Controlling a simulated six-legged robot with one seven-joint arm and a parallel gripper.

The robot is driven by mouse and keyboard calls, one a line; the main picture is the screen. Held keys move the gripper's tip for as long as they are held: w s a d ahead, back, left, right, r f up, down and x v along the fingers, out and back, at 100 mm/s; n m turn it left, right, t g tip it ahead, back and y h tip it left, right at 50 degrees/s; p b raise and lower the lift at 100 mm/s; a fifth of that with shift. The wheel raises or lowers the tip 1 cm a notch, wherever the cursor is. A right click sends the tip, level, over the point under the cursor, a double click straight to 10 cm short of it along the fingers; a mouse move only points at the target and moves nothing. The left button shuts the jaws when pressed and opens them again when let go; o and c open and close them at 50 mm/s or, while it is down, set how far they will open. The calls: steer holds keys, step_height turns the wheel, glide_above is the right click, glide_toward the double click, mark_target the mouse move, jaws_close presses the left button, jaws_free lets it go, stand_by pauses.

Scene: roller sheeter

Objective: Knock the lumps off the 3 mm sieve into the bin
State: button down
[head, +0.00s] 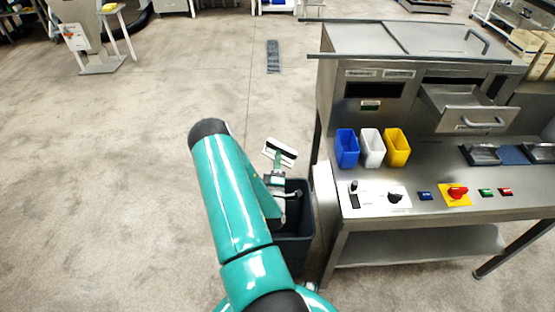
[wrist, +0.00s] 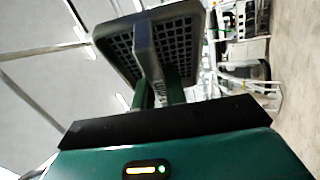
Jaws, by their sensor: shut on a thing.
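My gripper (head: 277,173) is above the dark bin (head: 301,256), beside the left end of the steel machine. It also shows in the wrist view (wrist: 159,96), shut on the handle of the sieve. The sieve (wrist: 118,44) has a dark frame and a black grid, and fills the upper middle of the wrist view, tilted. In the head view the sieve (head: 281,152) is a small pale piece with a dark edge, tilted above the bin. My arm hides part of the bin. I cannot make out any lumps on the grid or in the bin.
The steel machine (head: 440,210) stands close on the right, with blue (head: 347,148), white (head: 372,148) and yellow (head: 397,148) cups and a control panel. A drawer (head: 466,108) is pulled out. A dark grey strip (head: 273,57) lies on the floor behind. The floor at left is clear.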

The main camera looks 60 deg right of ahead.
steer(key=shift+r, duration=0.55)
steer(key=shift+f, duration=0.1)
steer(key=shift+f, duration=0.55)
